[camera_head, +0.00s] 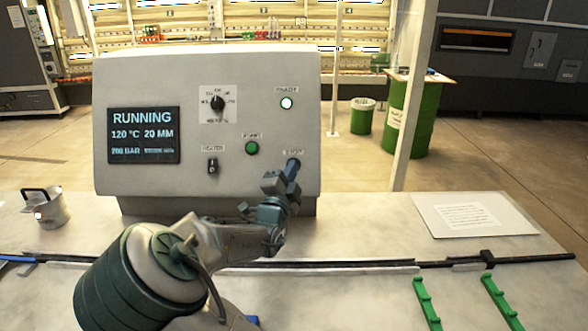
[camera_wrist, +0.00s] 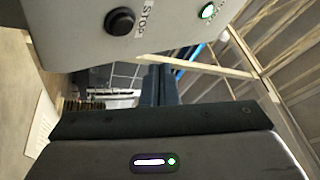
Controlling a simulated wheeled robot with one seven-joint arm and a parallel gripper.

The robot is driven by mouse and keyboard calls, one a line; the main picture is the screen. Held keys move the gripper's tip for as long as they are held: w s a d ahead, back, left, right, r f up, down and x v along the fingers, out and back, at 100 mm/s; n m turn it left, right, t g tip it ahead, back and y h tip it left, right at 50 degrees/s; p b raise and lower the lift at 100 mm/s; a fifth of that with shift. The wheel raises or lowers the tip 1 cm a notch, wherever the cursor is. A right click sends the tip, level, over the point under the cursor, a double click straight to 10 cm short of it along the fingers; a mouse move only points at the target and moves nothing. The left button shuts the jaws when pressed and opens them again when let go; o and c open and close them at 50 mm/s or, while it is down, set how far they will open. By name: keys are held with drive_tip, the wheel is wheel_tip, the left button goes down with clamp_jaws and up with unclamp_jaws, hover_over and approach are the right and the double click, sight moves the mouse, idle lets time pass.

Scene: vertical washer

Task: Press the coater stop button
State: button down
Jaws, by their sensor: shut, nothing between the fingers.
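The control panel (camera_head: 140,80) is a pale grey box on the table. Its screen (camera_head: 144,134) reads RUNNING, 120 °C and 20 MM. In the wrist view the stop button (camera_wrist: 119,21) is a round dark knob beside the word STOP. In the head view my gripper (camera_head: 292,168) covers the spot under the stop label, so the button is hidden or hard to tell apart there. My gripper also shows in the wrist view (camera_wrist: 158,82), its two dark fingers together and empty. The fingertips look close to the panel; I cannot tell whether they touch the button.
The panel also carries a rotary knob (camera_head: 217,104), a green button (camera_head: 252,148), a heater switch (camera_head: 212,166) and a lit lamp (camera_head: 286,103). A small metal pot (camera_head: 48,209) stands left. A paper sheet (camera_head: 470,214) and green racks (camera_head: 427,303) lie right.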

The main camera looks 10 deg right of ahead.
drive_tip(key=shift+w+d+f+b, duration=0.15)
drive_tip(key=shift+w+f+b, duration=0.25)
drive_tip(key=shift+w, duration=0.3)
drive_tip(key=shift+w+d+f+b, duration=0.15)
drive_tip(key=shift+w+f+b, duration=0.25)
drive_tip(key=shift+w, duration=0.3)
drive_tip(key=shift+w+d+f+b, duration=0.15)
drive_tip(key=shift+w+f+b, duration=0.25)
drive_tip(key=shift+w, duration=0.3)
drive_tip(key=shift+r, duration=0.1)
drive_tip(key=shift+w+b, duration=0.15)
drive_tip(key=shift+b, duration=0.25)
drive_tip(key=shift+w+d+f+b, duration=0.1)
drive_tip(key=shift+w+f+b, duration=0.15)
drive_tip(key=shift+b, duration=0.1)
drive_tip(key=shift+w+f+b, duration=0.15)
drive_tip(key=shift+w+b, duration=0.25)
drive_tip(key=shift+b, duration=0.2)
idle(0.7)
drive_tip(key=shift+s, duration=0.1)
idle(0.3)
drive_tip(key=shift+s+r, duration=0.4)
drive_tip(key=shift+s, duration=0.25)
